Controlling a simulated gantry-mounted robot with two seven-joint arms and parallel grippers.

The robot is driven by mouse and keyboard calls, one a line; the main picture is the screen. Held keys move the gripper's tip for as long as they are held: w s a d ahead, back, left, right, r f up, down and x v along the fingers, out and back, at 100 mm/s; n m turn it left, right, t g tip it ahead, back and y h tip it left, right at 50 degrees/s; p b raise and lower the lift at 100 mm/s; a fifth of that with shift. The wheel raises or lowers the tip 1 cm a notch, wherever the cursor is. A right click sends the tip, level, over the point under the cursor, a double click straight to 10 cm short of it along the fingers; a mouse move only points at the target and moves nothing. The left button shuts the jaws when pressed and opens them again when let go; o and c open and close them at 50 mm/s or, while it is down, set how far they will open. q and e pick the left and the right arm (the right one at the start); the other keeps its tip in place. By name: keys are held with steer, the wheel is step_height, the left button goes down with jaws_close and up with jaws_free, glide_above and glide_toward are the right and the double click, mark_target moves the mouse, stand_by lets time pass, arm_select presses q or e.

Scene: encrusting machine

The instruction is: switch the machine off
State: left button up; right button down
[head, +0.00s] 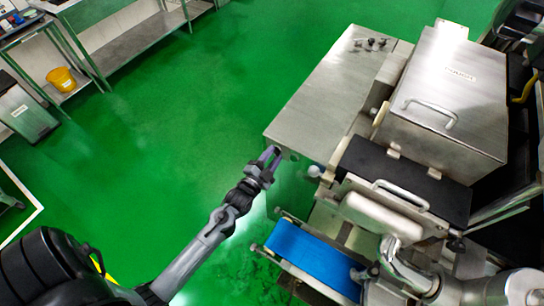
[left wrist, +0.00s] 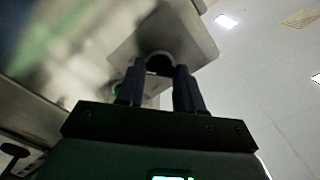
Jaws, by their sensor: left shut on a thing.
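The encrusting machine (head: 320,95) is a steel body with a flat top on the right of the head view. My left gripper (head: 270,157) is at the near left corner of this body, in front of its side. In the left wrist view, the two dark fingers of my left gripper (left wrist: 159,88) are shut on a dark round knob (left wrist: 160,62) on a pale plate (left wrist: 190,35). A small green part (left wrist: 118,90) shows beside the left finger. The knob's setting cannot be read. My right gripper is not in view.
A blue conveyor belt (head: 312,262) lies at the machine's near end. A lidded steel box (head: 455,95) stands on the right. Several small dark knobs (head: 371,42) are on the top. A bench with a yellow bucket (head: 61,79) is at upper left. The green floor (head: 190,120) is clear.

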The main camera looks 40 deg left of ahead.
arm_select(q)
steer(key=shift+r+n, duration=0.1)
steer(key=shift+n, duration=0.2)
steer(key=n+p, duration=0.1)
steer(key=n, duration=0.2)
steer(key=shift+n+p, duration=0.3)
steer(key=n+p, duration=0.1)
steer(key=n, duration=0.3)
steer(key=n+p, duration=0.1)
steer(key=n, duration=0.4)
steer(key=n+p, duration=0.1)
steer(key=n, duration=0.3)
steer(key=shift+n+p, duration=0.3)
steer(key=shift+n, duration=0.1)
steer(key=o, duration=1)
steer(key=shift+o, duration=0.2)
